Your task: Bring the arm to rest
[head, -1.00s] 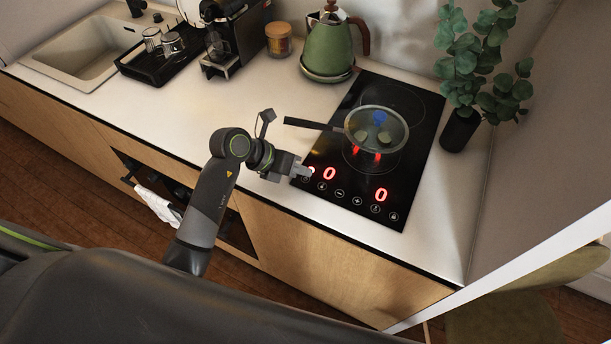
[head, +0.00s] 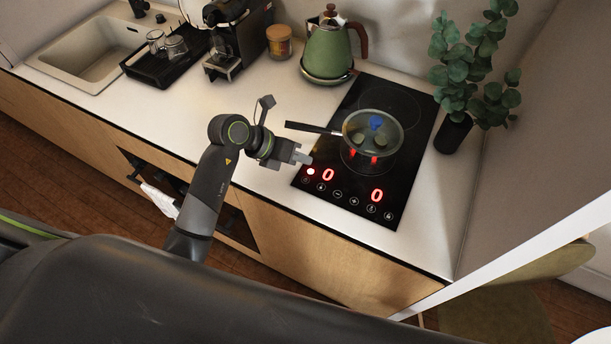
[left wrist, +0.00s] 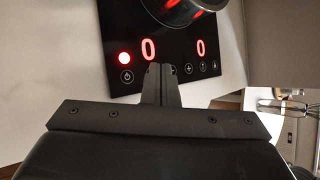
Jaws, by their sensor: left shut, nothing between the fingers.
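My left arm reaches in over the counter's front edge. Its gripper (head: 303,158) is shut and empty, just off the left front corner of the black cooktop (head: 407,165). In the left wrist view the closed fingers (left wrist: 160,72) point at the cooktop's control strip (left wrist: 188,68). The strip shows a lit red dot and two red zeros. I cannot tell whether the fingertips touch the surface. My right gripper is not in view.
A pan (head: 372,132) with a dark handle and a blue item in it sits on the cooktop. A green kettle (head: 327,52), a jar (head: 279,42), a coffee machine (head: 238,38) and a drying tray (head: 150,68) stand behind. A plant (head: 462,95) stands right. The counter left of the cooktop is clear.

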